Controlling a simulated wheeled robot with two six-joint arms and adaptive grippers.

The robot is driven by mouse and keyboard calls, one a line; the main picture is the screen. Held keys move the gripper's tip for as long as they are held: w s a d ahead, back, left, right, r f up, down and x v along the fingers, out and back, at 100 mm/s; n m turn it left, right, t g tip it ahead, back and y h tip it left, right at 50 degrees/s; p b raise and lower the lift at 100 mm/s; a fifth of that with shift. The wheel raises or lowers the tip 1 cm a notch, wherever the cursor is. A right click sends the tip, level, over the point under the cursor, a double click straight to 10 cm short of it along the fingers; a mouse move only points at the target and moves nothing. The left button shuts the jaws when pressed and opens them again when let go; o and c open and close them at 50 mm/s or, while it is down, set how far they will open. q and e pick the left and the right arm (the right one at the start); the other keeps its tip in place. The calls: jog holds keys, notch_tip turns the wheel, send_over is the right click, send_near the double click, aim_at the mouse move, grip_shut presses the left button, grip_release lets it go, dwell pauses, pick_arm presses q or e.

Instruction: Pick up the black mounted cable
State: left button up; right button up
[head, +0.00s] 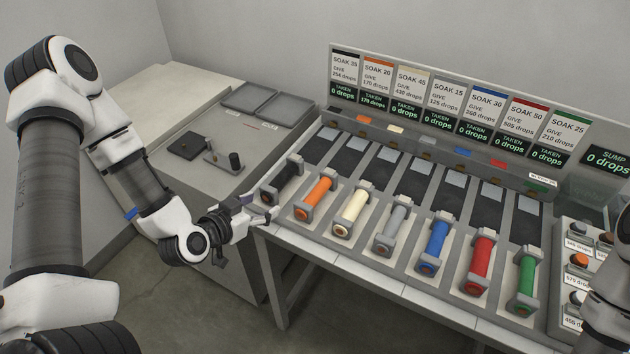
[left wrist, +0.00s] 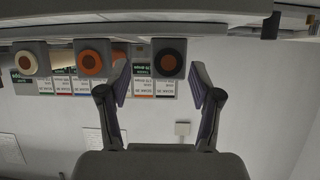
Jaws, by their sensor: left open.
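The black mounted cable (head: 283,184) lies in its grey end mounts at the left end of the row on the sloped rack. My left gripper (head: 257,207) is open and empty just in front of its near end. In the left wrist view, which is upside down, the round dark end of the black cable (left wrist: 169,64) shows beyond and between the open fingers (left wrist: 161,78). I see no contact between fingers and cable. My right gripper is out of view.
An orange cable (head: 318,191) is the closest neighbour, then cream (head: 352,213), grey, blue, red and green ones. A sign board (head: 440,105) stands behind. A side bench (head: 225,150) with a small fixture is at the left. A button panel (head: 580,270) is at the right.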

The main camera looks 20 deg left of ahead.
aim_at(276, 188)
pick_arm(q)
jog(key=shift+w+a+r+n+t, duration=0.25)
jog(key=shift+a+n+t, duration=0.05)
jog(key=shift+a, duration=0.25)
jog(key=shift+w+a+r+y+b, duration=0.15)
jog(key=shift+w+r+y+b, duration=0.05)
jog(key=shift+w+y+b, duration=0.1)
jog(key=x, duration=0.7)
jog(key=shift+w+d+f, duration=0.1)
jog(key=shift+w+d, duration=0.1)
jog(key=shift+d, duration=0.2)
grip_shut()
